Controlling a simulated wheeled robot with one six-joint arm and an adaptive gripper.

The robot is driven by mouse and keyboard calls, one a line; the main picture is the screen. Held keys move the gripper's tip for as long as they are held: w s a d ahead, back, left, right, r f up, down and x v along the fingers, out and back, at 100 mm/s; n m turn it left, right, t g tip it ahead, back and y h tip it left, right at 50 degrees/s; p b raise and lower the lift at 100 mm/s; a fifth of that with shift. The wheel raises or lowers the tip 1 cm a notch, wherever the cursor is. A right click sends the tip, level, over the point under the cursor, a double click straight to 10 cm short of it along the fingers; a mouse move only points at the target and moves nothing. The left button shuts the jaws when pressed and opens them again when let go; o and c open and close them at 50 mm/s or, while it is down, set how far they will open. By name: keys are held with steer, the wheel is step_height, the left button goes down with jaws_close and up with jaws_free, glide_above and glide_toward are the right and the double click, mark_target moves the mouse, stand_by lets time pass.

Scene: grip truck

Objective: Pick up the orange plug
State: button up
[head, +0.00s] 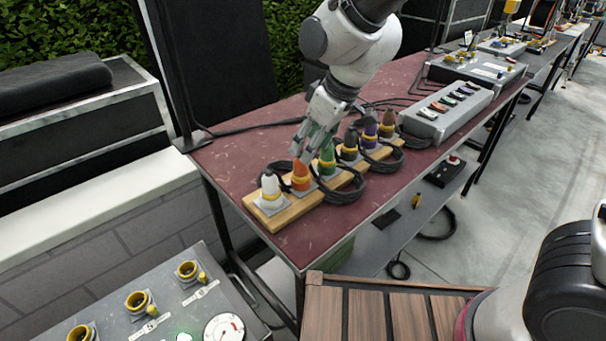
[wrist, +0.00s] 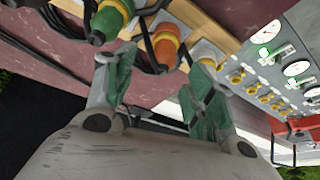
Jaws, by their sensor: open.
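The orange plug (head: 300,174) stands on a wooden board (head: 282,217) on the red table, between a white plug (head: 269,186) and a green plug (head: 327,158). My gripper (head: 304,150) is right above and behind the orange plug in the head view. In the wrist view the orange plug (wrist: 166,42) shows beyond and between the open fingers of my gripper (wrist: 158,92), with the green plug (wrist: 110,18) at upper left. The fingers are green-padded and hold nothing. I cannot tell whether a fingertip touches a plug.
Darker plugs and a purple plug (head: 370,132) continue along the board. Black cables (head: 345,187) loop beside the plugs. A grey socket panel (head: 170,300) stands at front left, and a grey box (head: 440,112) with coloured switches stands farther back on the table (head: 235,155).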

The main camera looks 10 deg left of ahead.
mark_target(301, 163)
steer(key=x, duration=0.6)
steer(key=shift+s+a+f, duration=0.15)
steer(key=shift+a+f, duration=0.05)
steer(key=shift+f, duration=0.2)
steer(key=c, duration=1.2)
